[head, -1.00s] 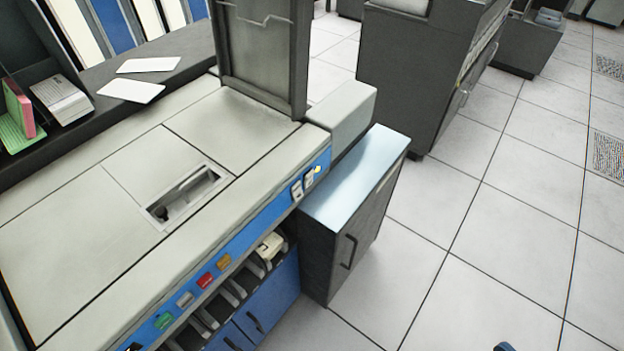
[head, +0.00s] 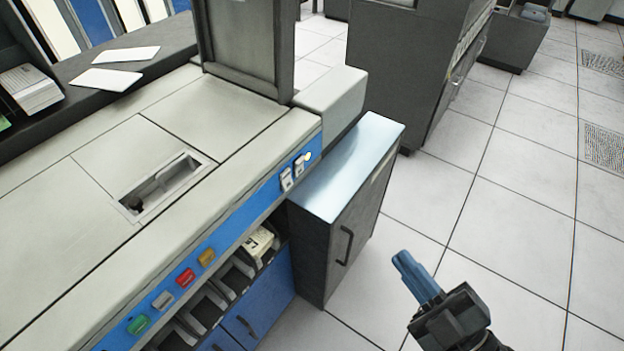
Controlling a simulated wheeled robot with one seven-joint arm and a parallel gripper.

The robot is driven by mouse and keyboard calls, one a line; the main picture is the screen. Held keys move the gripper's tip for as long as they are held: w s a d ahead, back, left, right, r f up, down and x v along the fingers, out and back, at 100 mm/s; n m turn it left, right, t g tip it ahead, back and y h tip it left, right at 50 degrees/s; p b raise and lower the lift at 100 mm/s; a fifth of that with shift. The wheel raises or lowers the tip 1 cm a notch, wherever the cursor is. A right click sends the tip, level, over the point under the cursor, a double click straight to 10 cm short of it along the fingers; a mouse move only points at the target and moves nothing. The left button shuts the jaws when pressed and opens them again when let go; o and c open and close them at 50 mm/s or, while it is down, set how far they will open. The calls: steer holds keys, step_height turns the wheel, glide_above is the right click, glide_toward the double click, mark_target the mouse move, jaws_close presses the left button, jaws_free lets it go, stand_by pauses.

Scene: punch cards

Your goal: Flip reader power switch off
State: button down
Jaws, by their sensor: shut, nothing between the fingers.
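The card reader (head: 75,240) fills the left side, with a pale top and a blue front strip. Two white rocker switches sit at the strip's right end: a left one (head: 286,180) and a right one (head: 299,167), with a small light spot beside the right one. Which of them is the power switch, and its position, I cannot tell. My gripper (head: 402,262) is at the lower right over the floor, its blue fingers together and empty. It is well to the right of the switches and touches nothing.
Green, white, red and amber buttons (head: 185,277) line the strip, above card pockets (head: 235,281). A dark cabinet (head: 345,240) with a light top stands between the switches and my gripper. Open tiled floor (head: 500,215) lies right. White cards (head: 105,79) lie on the back ledge.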

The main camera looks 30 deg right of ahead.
mark_target(301, 165)
steer(key=w+d+f+n+g+y+b, duration=0.1)
steer(key=w+d+f+n+y+b, duration=0.2)
steer(key=w, duration=0.6)
steer(key=w+d+f+n+g+y+b, duration=0.1)
steer(key=w+d+f+n+y+b, duration=0.2)
steer(key=w+f+n, duration=0.5)
steer(key=shift+w+n+g, duration=0.4)
steer(key=shift+w+n, duration=0.2)
steer(key=shift+n, duration=0.3)
steer(key=x, duration=1.4)
steer(key=shift+s+a+p, duration=0.1)
steer(key=shift+p, duration=0.2)
steer(key=shift+r, duration=0.1)
